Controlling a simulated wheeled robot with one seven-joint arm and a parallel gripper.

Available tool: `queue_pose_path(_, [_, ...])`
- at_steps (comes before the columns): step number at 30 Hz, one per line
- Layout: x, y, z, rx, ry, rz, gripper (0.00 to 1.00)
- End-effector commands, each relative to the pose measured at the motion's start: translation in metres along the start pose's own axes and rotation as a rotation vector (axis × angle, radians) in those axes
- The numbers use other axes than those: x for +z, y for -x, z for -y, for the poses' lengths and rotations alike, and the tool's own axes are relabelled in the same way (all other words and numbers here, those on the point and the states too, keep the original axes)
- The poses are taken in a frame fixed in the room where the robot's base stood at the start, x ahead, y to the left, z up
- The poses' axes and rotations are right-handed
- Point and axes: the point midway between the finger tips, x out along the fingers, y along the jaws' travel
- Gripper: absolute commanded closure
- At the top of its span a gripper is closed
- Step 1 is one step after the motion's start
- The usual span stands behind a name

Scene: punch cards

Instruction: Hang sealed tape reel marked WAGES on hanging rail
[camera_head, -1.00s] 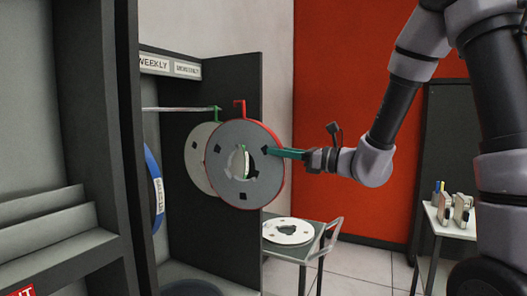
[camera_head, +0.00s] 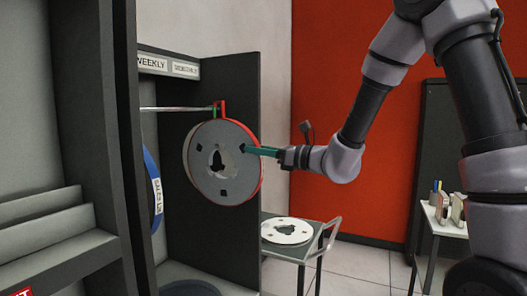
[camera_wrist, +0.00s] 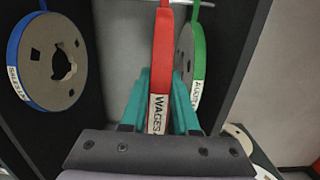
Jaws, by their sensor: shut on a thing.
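The red-rimmed tape reel (camera_head: 240,190) with the WAGES label (camera_wrist: 157,115) is upright, and its red band (camera_wrist: 163,50) stands between my teal fingers in the wrist view. My gripper (camera_head: 250,150) is shut on its right edge; the fingers also show in the wrist view (camera_wrist: 160,90). The reel's red hook (camera_head: 223,106) is at the right end of the hanging rail (camera_head: 175,109), close to a green hook (camera_head: 215,108). I cannot tell whether the red hook is over the rail or touching it. The reel hides nearly all of the green reel in the head view.
The green-rimmed reel (camera_wrist: 198,55) hangs right of the held reel in the wrist view; a blue-rimmed reel (camera_wrist: 50,62) hangs left. A dark cabinet panel (camera_head: 245,85) stands behind. A white reel (camera_head: 287,231) lies on a small table (camera_head: 300,252) below.

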Motion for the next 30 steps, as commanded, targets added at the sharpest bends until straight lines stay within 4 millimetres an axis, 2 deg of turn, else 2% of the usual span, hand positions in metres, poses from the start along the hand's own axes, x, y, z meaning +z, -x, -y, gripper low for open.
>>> queue_pose_path(30, [-0.004,-0.076,-0.001,0.002,0.0,0.005,1.0])
